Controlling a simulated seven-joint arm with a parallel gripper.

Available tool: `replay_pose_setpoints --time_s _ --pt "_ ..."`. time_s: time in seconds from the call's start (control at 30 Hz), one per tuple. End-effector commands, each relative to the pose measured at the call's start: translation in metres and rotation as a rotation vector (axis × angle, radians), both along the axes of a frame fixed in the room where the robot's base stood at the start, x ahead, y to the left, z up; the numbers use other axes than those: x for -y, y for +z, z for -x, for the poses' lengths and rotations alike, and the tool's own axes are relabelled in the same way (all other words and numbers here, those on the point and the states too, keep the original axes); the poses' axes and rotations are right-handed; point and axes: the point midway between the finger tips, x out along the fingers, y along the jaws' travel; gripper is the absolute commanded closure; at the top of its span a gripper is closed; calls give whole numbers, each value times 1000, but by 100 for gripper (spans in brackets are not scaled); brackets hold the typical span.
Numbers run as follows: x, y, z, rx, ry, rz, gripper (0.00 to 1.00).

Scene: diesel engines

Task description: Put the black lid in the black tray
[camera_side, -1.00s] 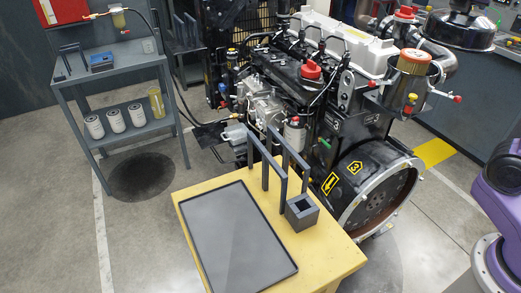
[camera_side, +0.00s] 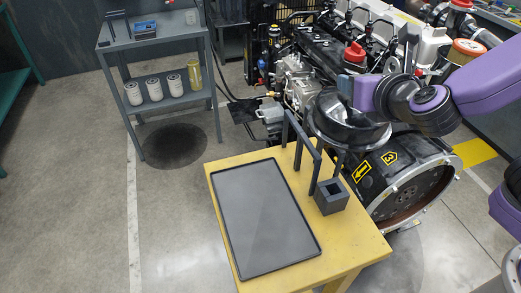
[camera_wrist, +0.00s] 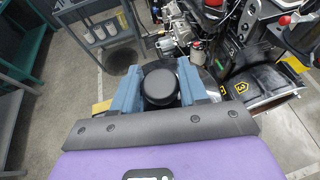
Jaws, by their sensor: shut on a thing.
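The black lid (camera_side: 345,124) is a round, dark dome. My gripper (camera_wrist: 160,86) is shut on it; in the wrist view its round black top (camera_wrist: 160,84) sits between the two blue-grey fingers. In the side view the lid hangs in the air in front of the engine, up and right of the tray and near the top of the black upright frames. The black tray (camera_side: 262,215) is a flat, low-rimmed rectangle on the yellow table (camera_side: 350,232). It is empty. The fingertips are largely hidden in the side view.
Black upright frames (camera_side: 303,141) and a small dark open box (camera_side: 331,196) stand on the table just right of the tray. The diesel engine (camera_side: 300,72) is behind. A grey shelf (camera_side: 160,42) with white filters stands at the left. Floor left of the table is clear.

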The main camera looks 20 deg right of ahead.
Motion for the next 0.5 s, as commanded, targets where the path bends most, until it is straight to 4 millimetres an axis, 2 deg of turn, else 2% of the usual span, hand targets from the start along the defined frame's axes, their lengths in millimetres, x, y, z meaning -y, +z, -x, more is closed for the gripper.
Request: replay_pose_setpoints --time_s 0.03,0.1,0.2,0.33,0.5 --pt "-19 -12 13 -2 70 10 98" --pt "-40 -26 31 -2 157 9 98" --pt "-64 -46 55 -1 264 10 98" --pt "-84 -64 82 0 372 8 98" --pt "-95 -77 100 2 438 2 98"
